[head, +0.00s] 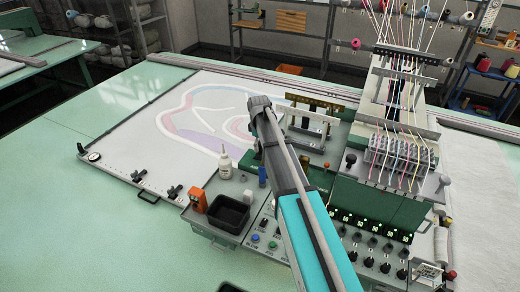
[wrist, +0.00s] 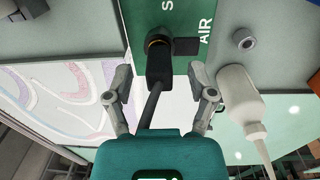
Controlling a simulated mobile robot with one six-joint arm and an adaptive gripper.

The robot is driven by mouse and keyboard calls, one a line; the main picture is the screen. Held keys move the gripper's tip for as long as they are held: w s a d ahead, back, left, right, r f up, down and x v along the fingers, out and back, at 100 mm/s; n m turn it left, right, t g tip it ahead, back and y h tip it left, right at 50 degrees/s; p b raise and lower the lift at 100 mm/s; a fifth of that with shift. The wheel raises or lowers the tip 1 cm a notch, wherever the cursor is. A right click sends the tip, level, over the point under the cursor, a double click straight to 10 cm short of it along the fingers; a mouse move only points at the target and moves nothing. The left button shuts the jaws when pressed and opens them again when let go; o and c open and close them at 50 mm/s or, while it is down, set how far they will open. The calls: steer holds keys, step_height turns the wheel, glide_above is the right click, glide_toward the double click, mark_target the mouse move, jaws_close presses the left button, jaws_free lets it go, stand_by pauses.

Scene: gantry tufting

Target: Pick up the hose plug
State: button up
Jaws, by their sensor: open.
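In the wrist view, the hose plug (wrist: 160,72) is a dark block with a dark hose trailing from it toward my gripper's palm. It sits at a brass-coloured ring (wrist: 157,42) on a green panel marked "AIR"; I cannot tell how deeply it is seated. My gripper (wrist: 160,80) is open, with one grey finger on each side of the plug. A gap shows between the plug and each finger. In the head view my arm hides the plug, and my fingers cannot be made out there.
A white bottle (wrist: 240,95) stands close to the right finger in the wrist view; the head view also shows it (head: 225,162). A black tray (head: 229,212) and an orange device (head: 197,200) are near it. The threaded machine head (head: 400,150) stands right of my arm.

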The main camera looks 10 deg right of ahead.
stand_by(0.3)
jaws_close()
steer(key=shift+r, duration=0.1)
stand_by(0.4)
step_height(320, 180, up, 10)
steer(key=p, duration=1)
stand_by(0.5)
steer(key=c, duration=0.8)
jaws_free()
jaws_close()
